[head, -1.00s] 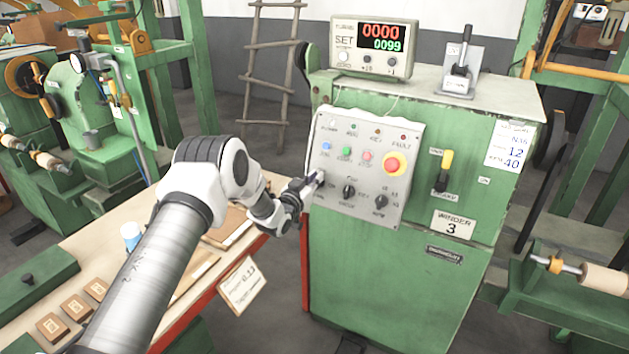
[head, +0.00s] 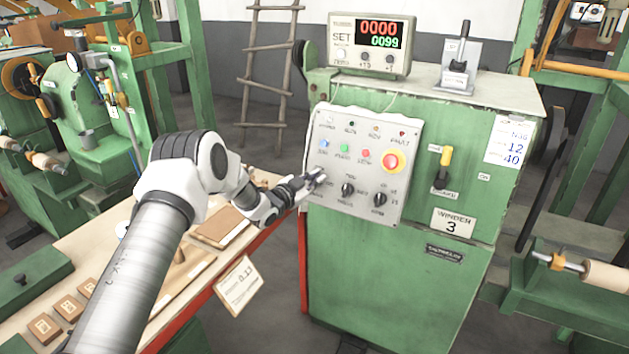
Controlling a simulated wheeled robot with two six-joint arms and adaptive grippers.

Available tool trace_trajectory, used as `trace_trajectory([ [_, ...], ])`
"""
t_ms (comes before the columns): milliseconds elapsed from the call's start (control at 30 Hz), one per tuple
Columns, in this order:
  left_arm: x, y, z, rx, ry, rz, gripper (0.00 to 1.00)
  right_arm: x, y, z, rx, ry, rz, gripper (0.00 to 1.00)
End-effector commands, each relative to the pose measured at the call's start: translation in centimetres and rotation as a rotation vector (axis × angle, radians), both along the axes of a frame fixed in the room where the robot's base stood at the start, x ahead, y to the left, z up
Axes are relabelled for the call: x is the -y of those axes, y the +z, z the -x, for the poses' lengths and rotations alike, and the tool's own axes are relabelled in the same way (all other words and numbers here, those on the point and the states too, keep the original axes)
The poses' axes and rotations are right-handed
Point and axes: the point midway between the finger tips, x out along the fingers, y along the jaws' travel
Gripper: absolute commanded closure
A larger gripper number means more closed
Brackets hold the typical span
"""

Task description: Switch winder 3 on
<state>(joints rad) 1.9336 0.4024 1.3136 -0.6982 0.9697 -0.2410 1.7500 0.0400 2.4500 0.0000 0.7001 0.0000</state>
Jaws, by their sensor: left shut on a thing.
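Winder 3 is a green cabinet (head: 400,275) with a "WINDER 3" plate (head: 452,223). I cannot tell that switch's position. My right gripper is not in view.
A counter (head: 371,44) on top reads 0000 over 0099. A lever box (head: 458,66) stands beside it, and a yellow-handled lever (head: 444,167) is on the cabinet front. A wooden bench (head: 110,262) with a red edge lies under my left arm.

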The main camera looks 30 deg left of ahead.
Motion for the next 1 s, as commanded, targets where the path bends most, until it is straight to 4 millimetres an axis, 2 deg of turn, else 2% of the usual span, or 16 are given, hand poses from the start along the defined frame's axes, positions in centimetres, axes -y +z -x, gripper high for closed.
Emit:
trace_trajectory([
  [33,-0.06,-1.37,0.37,-0.024,-0.014,-0.039,1.00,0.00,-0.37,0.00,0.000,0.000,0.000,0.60],
  [467,0.20,-1.45,0.50,-0.022,-0.166,-0.417,1.00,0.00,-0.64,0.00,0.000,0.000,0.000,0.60],
  [1000,0.25,-1.62,0.62,-0.020,-0.334,-0.841,1.00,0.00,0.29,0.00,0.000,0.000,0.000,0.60],
])
